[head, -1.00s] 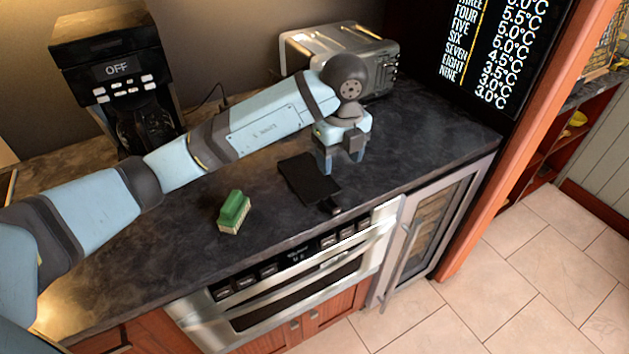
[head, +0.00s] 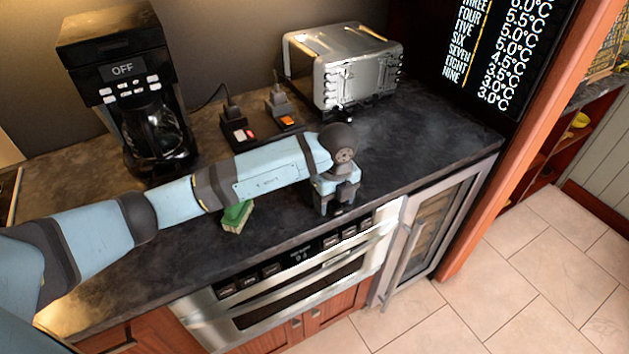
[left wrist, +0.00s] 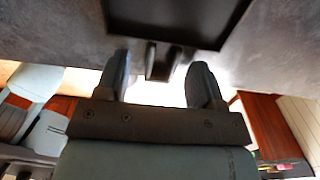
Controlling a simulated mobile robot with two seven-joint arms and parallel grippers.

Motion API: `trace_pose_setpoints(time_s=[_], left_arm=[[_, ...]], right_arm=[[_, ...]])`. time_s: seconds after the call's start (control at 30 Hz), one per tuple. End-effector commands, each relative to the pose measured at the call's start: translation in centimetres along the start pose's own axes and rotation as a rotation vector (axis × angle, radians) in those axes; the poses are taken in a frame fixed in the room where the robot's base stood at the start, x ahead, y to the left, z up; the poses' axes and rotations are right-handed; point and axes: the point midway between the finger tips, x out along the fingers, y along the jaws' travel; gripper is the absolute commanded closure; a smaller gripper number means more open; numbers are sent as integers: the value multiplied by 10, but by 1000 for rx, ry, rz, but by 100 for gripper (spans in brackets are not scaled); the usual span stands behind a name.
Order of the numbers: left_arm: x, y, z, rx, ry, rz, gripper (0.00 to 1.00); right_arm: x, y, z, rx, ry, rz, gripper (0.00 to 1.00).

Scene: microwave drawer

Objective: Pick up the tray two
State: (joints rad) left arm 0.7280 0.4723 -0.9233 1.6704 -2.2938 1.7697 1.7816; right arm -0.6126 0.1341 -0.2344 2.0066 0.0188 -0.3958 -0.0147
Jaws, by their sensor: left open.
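Tray two, a flat black tray (left wrist: 180,18) with a short handle (left wrist: 160,62), lies on the dark countertop. It fills the top of the left wrist view. In the head view it is mostly hidden behind my left arm and gripper. My left gripper (head: 335,207) is low over the counter near its front edge, at the handle side of the tray. In the left wrist view its open fingers (left wrist: 161,66) stand on either side of the handle, with a gap on both sides. My right gripper is not in view.
A green and cream sponge (head: 237,217) lies partly behind my left forearm. A coffee maker (head: 130,90), a toaster (head: 350,65) and two plugged power outlets (head: 238,132) stand at the back. The oven front (head: 290,285) runs below the counter edge.

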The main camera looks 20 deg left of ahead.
Motion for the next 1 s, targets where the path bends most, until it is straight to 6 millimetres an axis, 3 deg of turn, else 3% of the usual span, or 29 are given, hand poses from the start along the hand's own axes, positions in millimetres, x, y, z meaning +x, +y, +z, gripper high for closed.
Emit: trace_pose_setpoints(time_s=[0.23, 0.5, 0.83, 1.0], left_arm=[[3, 0, 0, 0, 0, -2, 41], [3, 0, 0, 0, 0, -2, 100], [1, -1, 0, 0, 0, -3, 100], [-13, -1, 0, 0, 0, -5, 100]], right_arm=[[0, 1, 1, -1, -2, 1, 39], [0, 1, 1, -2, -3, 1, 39], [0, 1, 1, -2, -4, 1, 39], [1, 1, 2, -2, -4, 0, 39]])
